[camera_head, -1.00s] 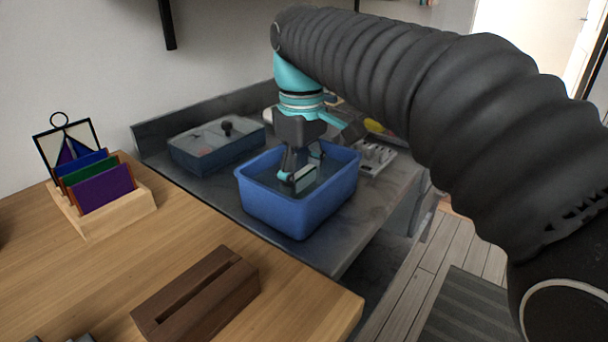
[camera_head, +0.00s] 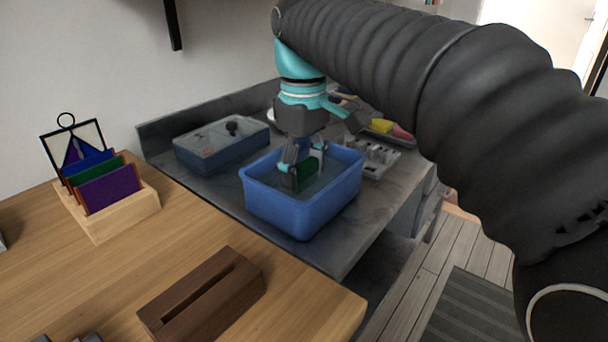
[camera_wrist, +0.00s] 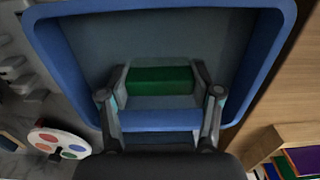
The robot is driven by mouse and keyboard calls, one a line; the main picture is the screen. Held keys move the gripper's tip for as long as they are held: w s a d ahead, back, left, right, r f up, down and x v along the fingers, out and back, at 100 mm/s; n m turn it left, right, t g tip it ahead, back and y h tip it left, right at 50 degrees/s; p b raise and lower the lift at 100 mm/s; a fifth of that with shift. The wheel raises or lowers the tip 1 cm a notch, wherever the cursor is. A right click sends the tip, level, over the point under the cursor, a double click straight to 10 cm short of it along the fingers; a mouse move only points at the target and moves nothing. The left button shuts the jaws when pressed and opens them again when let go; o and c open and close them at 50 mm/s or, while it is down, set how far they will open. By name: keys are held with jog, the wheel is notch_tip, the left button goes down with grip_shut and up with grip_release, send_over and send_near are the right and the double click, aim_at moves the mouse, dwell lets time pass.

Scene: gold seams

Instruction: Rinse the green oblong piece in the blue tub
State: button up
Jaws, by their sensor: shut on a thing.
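The blue tub (camera_head: 283,211) stands on the grey counter, and its rim also shows in the wrist view (camera_wrist: 276,60). My gripper (camera_head: 303,178) points down inside the tub. It is shut on the green oblong piece (camera_wrist: 160,82), with one finger at each end of it in the wrist view. In the head view the piece (camera_head: 308,167) shows only in part between the fingers, inside the tub's walls. A dull grey-blue surface shows around it; I cannot tell how deep the piece is in the water.
A lidded grey-blue box (camera_head: 222,148) stands left of the tub. A grey rack (camera_head: 375,158) and a yellow block (camera_head: 381,126) are behind it at right. On the wooden table are a wooden holder with coloured panes (camera_head: 122,215) and a dark slotted block (camera_head: 203,298).

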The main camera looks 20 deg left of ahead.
jog(key=shift+r, duration=4.7)
